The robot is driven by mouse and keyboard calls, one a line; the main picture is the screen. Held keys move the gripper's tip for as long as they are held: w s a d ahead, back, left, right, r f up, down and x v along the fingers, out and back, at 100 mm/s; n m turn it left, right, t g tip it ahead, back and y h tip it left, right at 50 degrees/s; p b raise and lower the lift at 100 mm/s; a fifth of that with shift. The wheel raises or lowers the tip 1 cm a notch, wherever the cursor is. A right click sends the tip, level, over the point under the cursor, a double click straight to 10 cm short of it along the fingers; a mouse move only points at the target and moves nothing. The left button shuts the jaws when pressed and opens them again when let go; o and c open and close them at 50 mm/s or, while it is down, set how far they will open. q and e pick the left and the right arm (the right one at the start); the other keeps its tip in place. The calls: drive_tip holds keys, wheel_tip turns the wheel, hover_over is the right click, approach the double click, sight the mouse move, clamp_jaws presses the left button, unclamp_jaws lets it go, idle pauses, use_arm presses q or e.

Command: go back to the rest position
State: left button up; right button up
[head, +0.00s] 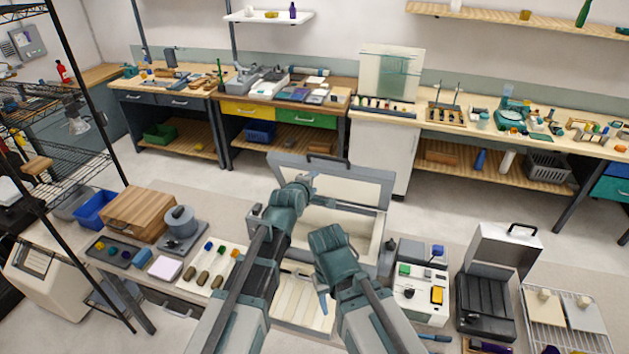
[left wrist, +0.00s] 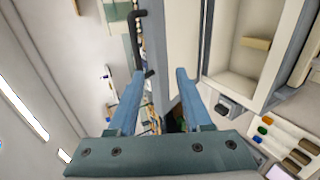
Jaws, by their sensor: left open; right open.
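My left gripper (head: 312,180) is over the open lid of a cream-lined grey case in the head view. In the left wrist view its two blue fingers (left wrist: 156,76) are apart with nothing held between them. The case lid and its black handle show beyond them. My right gripper (head: 322,300) points down in front of the case, mostly hidden by its own wrist; a blue finger shows. I see nothing held in it.
The open case (head: 340,237) stands close around both grippers, its lid (head: 372,188) raised behind. A white device with coloured blocks (head: 420,297) and a dark open case (head: 487,302) are to the right. A wooden block (head: 138,212) is at left. Open floor lies behind the table.

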use_arm(q)
drive_tip(key=s+a+f+m+g+y, duration=0.1)
drive_tip(key=s+a+f+m+g, duration=0.4)
drive_tip(key=s, duration=0.3)
drive_tip(key=s+a+f+m+g+y, duration=0.2)
drive_tip(key=s+a+f+m, duration=0.15)
drive_tip(key=s+a, duration=0.45)
drive_tip(key=s+a+f+m+g+y, duration=0.1)
drive_tip(key=s+a+f+m+g, duration=0.4)
drive_tip(key=s, duration=0.4)
drive_tip(key=s+d+f+m+b, duration=0.1)
drive_tip(key=s+d+f+b, duration=0.1)
drive_tip(key=f+b, duration=0.5)
drive_tip(key=s+d+f+m+b, duration=0.2)
drive_tip(key=d+f+b, duration=0.3)
drive_tip(key=f+b, duration=0.3)
drive_tip(key=s+d+f+m+y+b, duration=0.1)
drive_tip(key=d+f+b, duration=0.2)
drive_tip(key=f+b, duration=0.5)
drive_tip(key=shift+s+d+m+b, duration=0.3)
drive_tip(key=shift+s+m+b, duration=0.1)
drive_tip(key=shift+b, duration=0.25)
